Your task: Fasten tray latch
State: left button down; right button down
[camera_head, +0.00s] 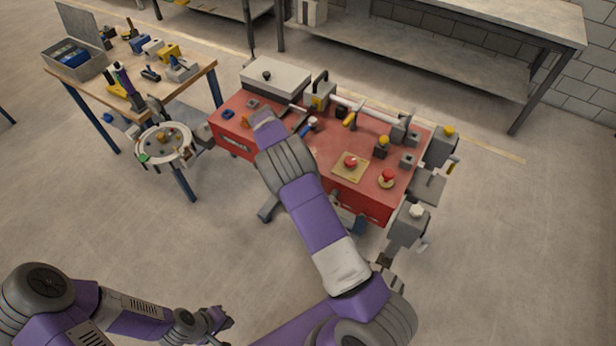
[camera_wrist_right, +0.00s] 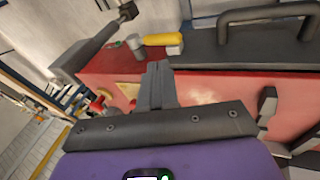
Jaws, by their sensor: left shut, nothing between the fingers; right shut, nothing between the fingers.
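The red bench unit (camera_head: 330,160) stands in the middle of the head view with several fittings on its top. I cannot tell for sure which fitting is the tray latch. In the right wrist view a yellow handle (camera_wrist_right: 162,39) with a grey round end lies at the red unit's edge, beside a dark slab (camera_wrist_right: 215,48) with an arched handle (camera_wrist_right: 265,14). My right gripper (camera_wrist_right: 158,72) is shut and empty, just short of the yellow handle in that picture. In the head view its fingers are hidden by my arm. My left gripper (camera_head: 222,318) is low at the bottom, shut and empty, away from the unit.
A wooden side table (camera_head: 120,85) with tools and an open grey box (camera_head: 75,60) stands at the left. A round dish (camera_head: 165,145) sits between it and the unit. Red buttons (camera_head: 387,177) are on the unit's right. A long grey workbench (camera_head: 450,45) is behind. The front floor is clear.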

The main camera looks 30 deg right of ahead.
jog(key=shift+w+a+r, duration=0.45)
jog(key=shift+w+r, duration=0.05)
jog(key=shift+r, duration=0.25)
jog(key=shift+w+a+r, duration=0.4)
jog(key=shift+w+r, duration=0.05)
jog(key=shift+r, duration=0.3)
